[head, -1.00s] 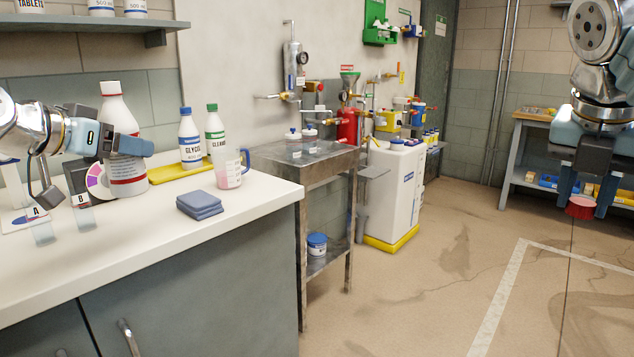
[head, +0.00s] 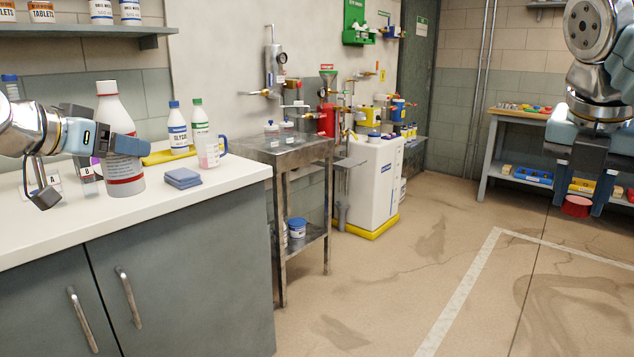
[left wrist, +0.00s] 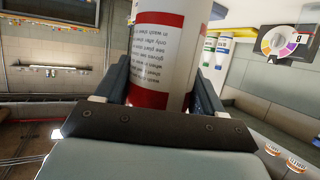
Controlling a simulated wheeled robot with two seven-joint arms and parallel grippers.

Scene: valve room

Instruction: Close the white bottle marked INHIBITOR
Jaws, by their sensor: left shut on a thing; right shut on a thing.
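A large white bottle with red bands (head: 124,168) is in my left gripper (head: 118,144), over the white counter at the left. The head view shows no red cap on its pale neck. In the left wrist view the bottle (left wrist: 160,50) stands between both fingers (left wrist: 160,88), with small print facing the camera. I cannot read the name INHIBITOR on it. I cannot tell if its base touches the counter. My right gripper (head: 578,192) is shut on a red cap (head: 577,206), far to the right over the open floor, well apart from the bottle.
On the counter (head: 225,185) are blue pads (head: 182,178), a measuring jug (head: 209,152), a blue-capped bottle (head: 178,130) and a green-capped bottle (head: 200,122) on a yellow tray. A steel stand (head: 285,152) is right of the counter.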

